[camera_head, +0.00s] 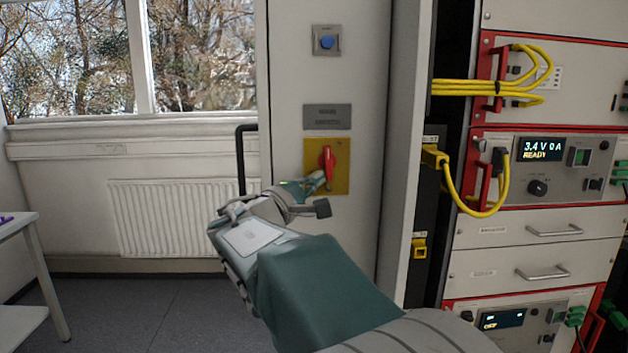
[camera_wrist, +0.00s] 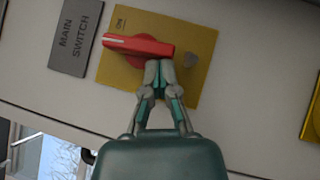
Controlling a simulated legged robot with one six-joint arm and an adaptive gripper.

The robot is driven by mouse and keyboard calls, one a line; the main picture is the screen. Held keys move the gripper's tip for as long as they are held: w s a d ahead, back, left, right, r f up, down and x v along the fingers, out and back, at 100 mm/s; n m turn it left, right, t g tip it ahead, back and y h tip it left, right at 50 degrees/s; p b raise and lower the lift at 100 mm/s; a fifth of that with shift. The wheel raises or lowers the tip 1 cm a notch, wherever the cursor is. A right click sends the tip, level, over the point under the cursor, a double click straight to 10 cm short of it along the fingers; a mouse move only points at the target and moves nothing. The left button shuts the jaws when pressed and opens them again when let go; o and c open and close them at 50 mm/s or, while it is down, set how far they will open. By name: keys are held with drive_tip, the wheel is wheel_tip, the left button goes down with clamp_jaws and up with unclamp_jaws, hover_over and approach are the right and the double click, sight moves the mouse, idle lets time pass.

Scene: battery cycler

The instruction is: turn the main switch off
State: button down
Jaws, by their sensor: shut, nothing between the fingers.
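The main switch is a red rotary handle (camera_head: 327,160) on a yellow plate (camera_head: 341,181), mounted on the pale cabinet panel. In the wrist view the red handle (camera_wrist: 138,45) lies lengthwise across the yellow plate (camera_wrist: 196,32), its white-marked end pointing toward the grey "MAIN SWITCH" label (camera_wrist: 76,36). An "ON" mark shows on the plate near the handle. My gripper (camera_head: 322,180) is shut and empty, with its fingertips (camera_wrist: 159,66) at the handle's unmarked end. The fingertips look close to or touching the handle; contact cannot be told for sure.
A blue button (camera_head: 327,41) sits above on the same panel, with a grey label plate (camera_head: 327,117) between. To the right stands a rack with yellow cables (camera_head: 490,88) and a lit display (camera_head: 541,149). A radiator (camera_head: 165,218) and a white table (camera_head: 30,225) are at left.

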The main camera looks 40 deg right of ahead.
drive_tip(key=shift+s+d+f+n+t+h, duration=0.15)
drive_tip(key=shift+n+t+h, duration=0.5)
drive_tip(key=shift+n, duration=0.45)
drive_tip(key=shift+s+d+f+n+t+h, duration=0.1)
drive_tip(key=shift+n+t+h, duration=0.5)
drive_tip(key=shift+n, duration=0.5)
idle(2.6)
